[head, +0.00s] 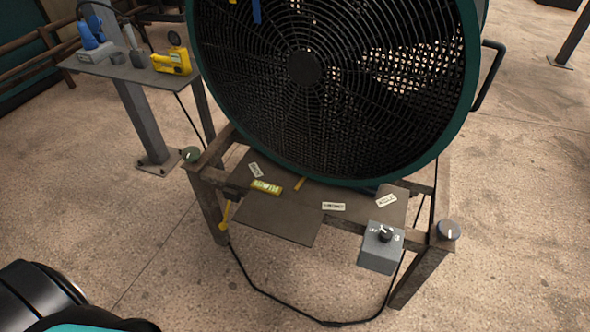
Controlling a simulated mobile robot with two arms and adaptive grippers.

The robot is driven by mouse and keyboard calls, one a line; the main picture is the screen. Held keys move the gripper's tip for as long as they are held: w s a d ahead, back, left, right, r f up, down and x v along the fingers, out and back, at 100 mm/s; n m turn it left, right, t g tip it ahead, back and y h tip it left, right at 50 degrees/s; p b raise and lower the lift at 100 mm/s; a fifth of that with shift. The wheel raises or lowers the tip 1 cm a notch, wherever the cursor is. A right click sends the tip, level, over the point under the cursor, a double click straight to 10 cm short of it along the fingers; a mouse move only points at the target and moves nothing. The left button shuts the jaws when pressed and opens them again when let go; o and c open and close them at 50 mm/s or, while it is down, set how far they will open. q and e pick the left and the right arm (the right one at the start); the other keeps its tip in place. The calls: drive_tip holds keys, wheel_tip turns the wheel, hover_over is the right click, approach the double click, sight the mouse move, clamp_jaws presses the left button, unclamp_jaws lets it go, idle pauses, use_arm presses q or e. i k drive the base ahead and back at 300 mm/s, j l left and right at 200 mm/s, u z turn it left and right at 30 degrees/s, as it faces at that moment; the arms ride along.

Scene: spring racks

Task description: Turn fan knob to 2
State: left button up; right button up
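The large round fan (330,75) with a dark grille and green rim stands on a metal stand in the head view. A grey control box (379,256) is fixed at the front right of the stand. Its black fan knob (384,235) sits on the top face, with small white marks around it. The marks and the knob's pointing direction are too small to read surely. Neither of my grippers is in view. Only part of my own body shows at the bottom left, well apart from the knob.
Round knobs cap the stand's left (191,155) and right (449,230) corners. A black cable (290,306) loops on the floor below. A side table (122,68) at upper left holds a yellow device (173,62) and a blue tool (88,37).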

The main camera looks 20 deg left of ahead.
sight(385, 235)
drive_tip(key=k+j, duration=0.4)
drive_tip(key=j, duration=0.15)
drive_tip(key=k+j, duration=0.45)
drive_tip(key=j+u, duration=0.05)
